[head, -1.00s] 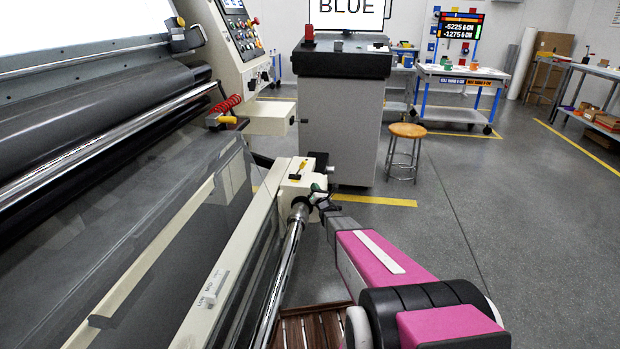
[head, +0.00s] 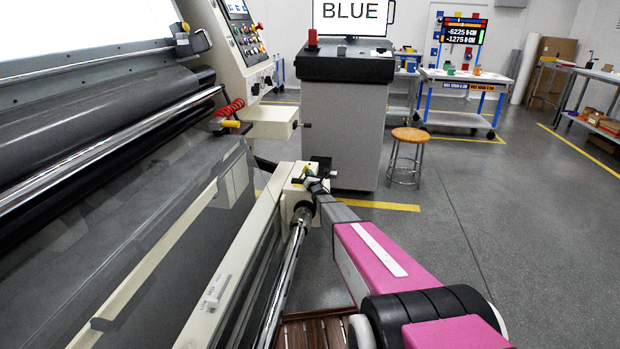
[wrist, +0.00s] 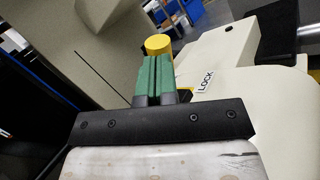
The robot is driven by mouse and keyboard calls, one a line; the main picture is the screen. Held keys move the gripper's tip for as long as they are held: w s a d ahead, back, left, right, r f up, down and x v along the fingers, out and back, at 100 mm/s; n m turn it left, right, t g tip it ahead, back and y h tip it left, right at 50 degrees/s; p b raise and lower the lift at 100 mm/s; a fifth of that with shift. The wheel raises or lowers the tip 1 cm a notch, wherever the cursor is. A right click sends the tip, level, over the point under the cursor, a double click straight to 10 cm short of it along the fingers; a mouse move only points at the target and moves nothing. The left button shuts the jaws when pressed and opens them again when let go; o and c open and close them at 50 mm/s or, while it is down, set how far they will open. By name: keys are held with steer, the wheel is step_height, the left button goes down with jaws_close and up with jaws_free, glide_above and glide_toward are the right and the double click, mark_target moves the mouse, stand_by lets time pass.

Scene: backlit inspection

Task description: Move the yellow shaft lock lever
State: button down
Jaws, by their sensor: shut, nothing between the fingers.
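The yellow shaft lock lever shows in the wrist view as a round yellow knob (wrist: 158,44) just beyond my fingertips. In the head view it is mostly hidden behind my gripper. It belongs to the cream shaft housing (head: 288,202), which carries a "LOCK" label (wrist: 205,81) right of my fingers. My gripper (wrist: 154,62), with green fingers, is shut and empty. In the head view, my gripper (head: 309,175) is at the top of the housing. I cannot tell whether the fingertips touch the knob. The chrome shaft (head: 285,280) runs from the housing toward me.
The large roller machine (head: 90,130) fills the left side. A grey cabinet (head: 345,120) stands behind the housing. A wooden stool (head: 408,136) stands to its right. Open grey floor lies to the right, with a slatted wooden platform (head: 312,330) below.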

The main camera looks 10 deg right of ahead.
stand_by(0.4)
steer(key=shift+a+r+n+g, duration=0.2)
steer(key=shift+n+g, duration=0.1)
steer(key=shift+n, duration=0.1)
steer(key=shift+w+a+r, duration=0.1)
steer(key=shift+a, duration=0.05)
steer(key=shift+w+a+r+n+g, duration=0.1)
steer(key=shift+a+r+n+g, duration=0.2)
steer(key=shift+n, duration=0.4)
steer(key=shift+w+a+r+n+g+y, duration=0.15)
steer(key=shift+a+r+n+g, duration=0.15)
steer(key=shift+a+n, duration=0.2)
steer(key=shift+w+a+r+n+g+y, duration=0.15)
steer(key=shift+a+n+g, duration=0.2)
steer(key=shift+n, duration=0.25)
steer(key=shift+w+a+n+g+h, duration=0.15)
steer(key=shift+w+a+n+g, duration=0.25)
steer(key=shift+a+n, duration=0.45)
steer(key=shift+w+a+n+g+h, duration=0.1)
steer(key=shift+w+a+n+g, duration=0.3)
steer(key=shift+a, duration=0.8)
steer(key=shift+w+a+n+g+h, duration=0.2)
steer(key=shift+a+n+g, duration=0.35)
steer(key=shift+a+n, duration=0.35)
steer(key=shift+a, duration=0.25)
